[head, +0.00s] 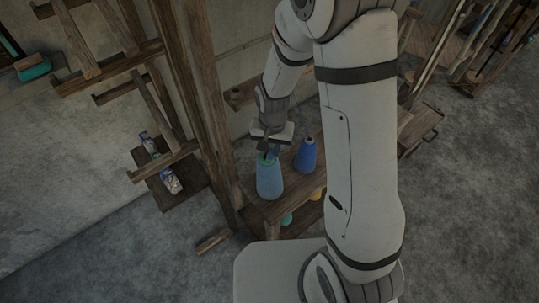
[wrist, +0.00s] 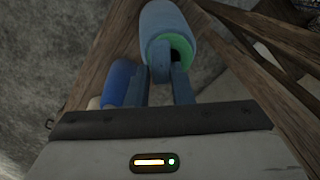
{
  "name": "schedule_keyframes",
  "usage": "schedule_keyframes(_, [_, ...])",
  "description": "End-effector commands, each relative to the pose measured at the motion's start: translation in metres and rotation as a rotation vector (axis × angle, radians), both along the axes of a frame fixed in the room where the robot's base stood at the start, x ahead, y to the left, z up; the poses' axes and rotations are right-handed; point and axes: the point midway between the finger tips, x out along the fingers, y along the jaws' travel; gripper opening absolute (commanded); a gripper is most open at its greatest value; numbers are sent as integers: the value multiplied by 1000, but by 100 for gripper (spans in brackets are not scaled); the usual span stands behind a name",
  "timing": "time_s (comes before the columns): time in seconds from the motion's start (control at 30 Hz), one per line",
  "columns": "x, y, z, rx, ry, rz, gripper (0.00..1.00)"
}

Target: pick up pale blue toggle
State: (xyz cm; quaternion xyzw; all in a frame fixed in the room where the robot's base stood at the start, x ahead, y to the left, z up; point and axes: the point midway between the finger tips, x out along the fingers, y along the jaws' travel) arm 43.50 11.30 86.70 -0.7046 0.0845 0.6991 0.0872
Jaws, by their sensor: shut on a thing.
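The pale blue toggle (head: 269,181) looks like a tapered yarn spool with a green-ringed top. It stands upright on a wooden shelf, or just above it; I cannot tell which. My gripper (head: 268,155) comes down on its top end from above. In the wrist view the toggle (wrist: 167,22) shows its green rim and dark hole, and my gripper's fingers (wrist: 166,68) are shut on that end. The fingertips are partly lost against the rim.
A darker blue spool (head: 306,156) stands close on the right, and shows at left in the wrist view (wrist: 119,82). Wooden loom posts (head: 205,110) rise just left. A small shelf (head: 192,190) with patterned items is further left.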

Motion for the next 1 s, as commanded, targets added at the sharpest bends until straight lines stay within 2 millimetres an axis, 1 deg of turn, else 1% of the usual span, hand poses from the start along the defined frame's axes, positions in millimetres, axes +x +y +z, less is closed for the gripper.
schedule_keyframes(0.03, [-4,1,-8,-1,12,0,0])
schedule_keyframes(0.77, [-5,2,-9,-1,12,1,0])
schedule_keyframes(0.87, [-5,2,-4,-1,10,1,0])
schedule_keyframes(0.97, [-4,2,10,0,7,1,0])
schedule_keyframes(1.0, [-3,2,18,0,5,1,0])
